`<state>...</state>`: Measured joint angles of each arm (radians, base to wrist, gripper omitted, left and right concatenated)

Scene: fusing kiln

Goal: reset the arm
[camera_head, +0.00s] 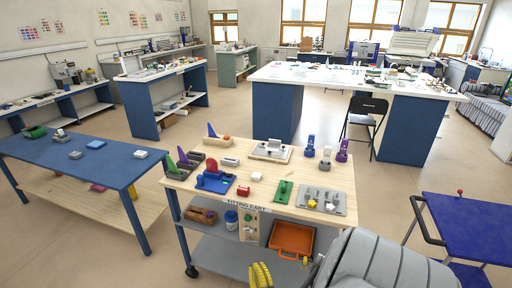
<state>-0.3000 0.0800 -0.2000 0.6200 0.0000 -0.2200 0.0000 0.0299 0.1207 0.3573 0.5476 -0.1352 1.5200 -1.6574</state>
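My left arm and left gripper do not show. The wooden-topped fitting cart (222,198) stands in front of me, with a blue fixture (215,182), a red block (243,191), a green plate (283,191) and a grey tray (322,198) on it.
A blue table (60,155) stands left of the cart, a blue trolley (462,222) at the right. A long white-topped bench (300,75) and black folding chair (368,112) are behind. An orange bin (291,240) sits on the cart's shelf.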

